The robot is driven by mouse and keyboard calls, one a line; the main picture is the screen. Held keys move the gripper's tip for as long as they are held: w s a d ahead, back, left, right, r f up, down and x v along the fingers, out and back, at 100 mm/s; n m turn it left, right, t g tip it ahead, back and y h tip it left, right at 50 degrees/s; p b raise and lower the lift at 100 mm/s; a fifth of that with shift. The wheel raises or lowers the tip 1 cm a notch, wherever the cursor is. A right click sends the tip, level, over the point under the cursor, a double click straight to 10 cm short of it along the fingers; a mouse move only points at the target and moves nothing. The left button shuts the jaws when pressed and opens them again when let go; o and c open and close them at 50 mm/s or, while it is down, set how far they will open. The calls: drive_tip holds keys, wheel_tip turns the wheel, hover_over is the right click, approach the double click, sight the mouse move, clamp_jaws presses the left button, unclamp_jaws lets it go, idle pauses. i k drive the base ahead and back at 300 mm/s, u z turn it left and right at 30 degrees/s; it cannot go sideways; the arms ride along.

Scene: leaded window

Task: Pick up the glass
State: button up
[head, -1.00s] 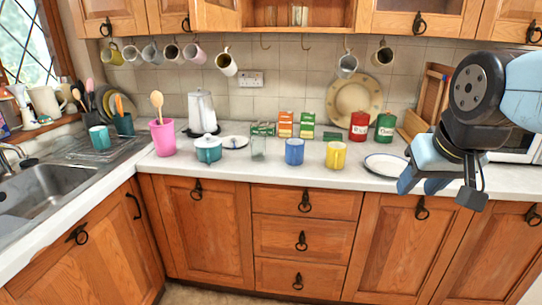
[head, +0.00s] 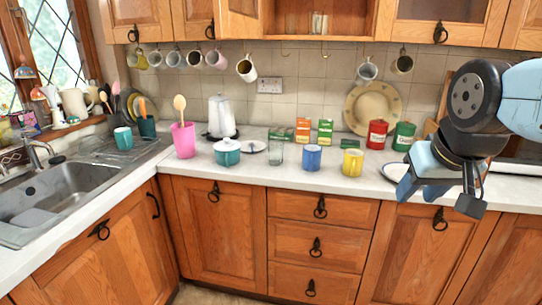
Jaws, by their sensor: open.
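A clear glass (head: 276,153) stands upright on the white counter, between the teal lidded pot (head: 227,152) and the blue mug (head: 312,157). It is see-through and faint against the counter. My gripper (head: 440,198) is at the right of the head view, in front of the counter's right part. It is open and empty, well to the right of the glass and apart from it. More clear glasses (head: 319,22) stand inside the open upper cupboard.
A yellow mug (head: 352,162) stands right of the blue mug. Small boxes (head: 303,130) and red and green canisters (head: 377,134) are behind. A plate (head: 396,171) lies partly behind my gripper. A pink utensil cup (head: 183,139) and sink (head: 70,190) are left.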

sight(276, 147)
drive_tip(key=z, duration=0.05)
drive_tip(key=i, duration=1.25)
drive_tip(key=z, duration=0.05)
